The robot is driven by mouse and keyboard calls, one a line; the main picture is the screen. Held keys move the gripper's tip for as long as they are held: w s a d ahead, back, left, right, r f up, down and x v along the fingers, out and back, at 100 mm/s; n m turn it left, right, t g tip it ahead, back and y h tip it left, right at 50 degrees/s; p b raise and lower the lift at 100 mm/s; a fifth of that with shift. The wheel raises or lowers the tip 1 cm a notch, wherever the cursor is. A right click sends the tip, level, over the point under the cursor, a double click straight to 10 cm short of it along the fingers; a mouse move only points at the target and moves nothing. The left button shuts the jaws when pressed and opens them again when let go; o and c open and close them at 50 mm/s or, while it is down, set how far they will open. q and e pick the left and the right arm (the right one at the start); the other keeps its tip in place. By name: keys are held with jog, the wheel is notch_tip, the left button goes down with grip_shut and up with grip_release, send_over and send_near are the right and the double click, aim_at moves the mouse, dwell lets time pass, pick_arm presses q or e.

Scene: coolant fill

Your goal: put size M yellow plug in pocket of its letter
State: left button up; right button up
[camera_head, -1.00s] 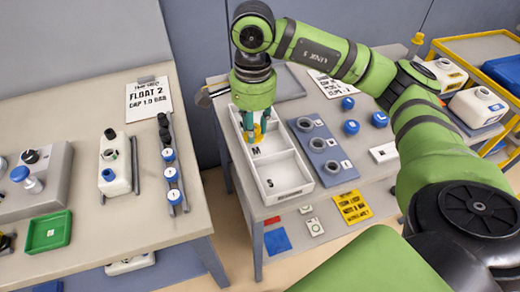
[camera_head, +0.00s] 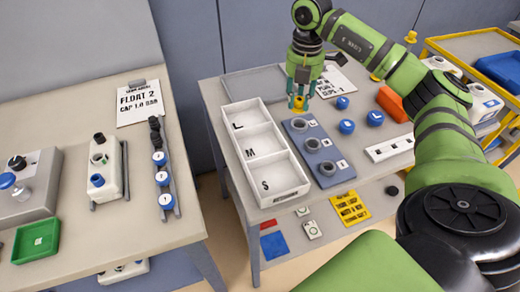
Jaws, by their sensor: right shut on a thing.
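My right gripper (camera_head: 299,86) is shut on a small yellow plug (camera_head: 298,104) and holds it at the back end of the blue-grey board, right of the white tray. The plug's size letter is not readable, and I cannot tell whether it touches the board. The white tray (camera_head: 285,194) has three pockets lettered L, M and S from back to front. The M pocket (camera_head: 262,144) is the middle one and looks empty, as do the others. My left gripper is not in view.
The blue-grey board (camera_head: 331,177) carries several grey rings. A clipboard sheet (camera_head: 336,82) is behind. A gap separates the left table (camera_head: 100,225).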

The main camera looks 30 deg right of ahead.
jog(key=shift+d+f+m, duration=0.1)
jog(key=shift+d+m, duration=0.35)
jog(key=shift+m, duration=0.65)
jog(key=a+f+p, duration=0.1)
jog(key=a+f, duration=0.1)
jog(key=a, duration=0.1)
jog(key=w+a+f+p, duration=0.1)
jog(key=a+f, duration=0.1)
jog(key=a, duration=0.2)
jog(key=w+a+f+p, duration=0.1)
jog(key=a+f+p, duration=0.1)
jog(key=a, duration=0.2)
jog(key=shift+w+f, duration=0.25)
jog(key=shift+f, duration=0.1)
notch_tip(320, 180, down, 4)
jog(key=shift+a+r+p, duration=0.1)
jog(key=shift+p, duration=0.65)
jog(key=shift+f, duration=0.25)
jog(key=shift+f, duration=0.2)
jog(key=o, duration=0.9)
jog(key=shift+r, duration=0.15)
